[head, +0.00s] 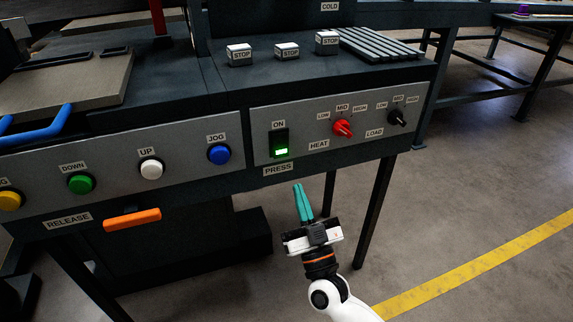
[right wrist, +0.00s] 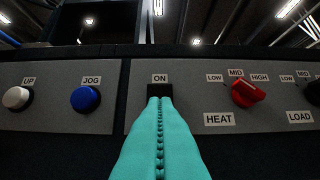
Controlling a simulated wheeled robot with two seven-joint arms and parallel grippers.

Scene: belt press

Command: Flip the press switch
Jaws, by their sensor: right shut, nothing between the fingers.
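The press switch (head: 279,143) is a black rocker on the grey panel, between the ON label and the PRESS label. A green light shows on its lower part in the head view. My right gripper (head: 302,188) has teal fingers, shut and empty, below and a little right of the switch in the head view. In the right wrist view the shut fingers (right wrist: 159,100) point at the switch (right wrist: 159,90) and cover its lower part. I cannot tell whether they touch it. My left gripper is not in view.
A red HEAT knob (head: 342,128) and a black LOAD knob (head: 398,117) sit right of the switch. Blue JOG (head: 219,154), white UP (head: 151,169) and green DOWN (head: 81,184) buttons are on the left. An orange RELEASE handle (head: 132,219) hangs below. Floor space is open at right.

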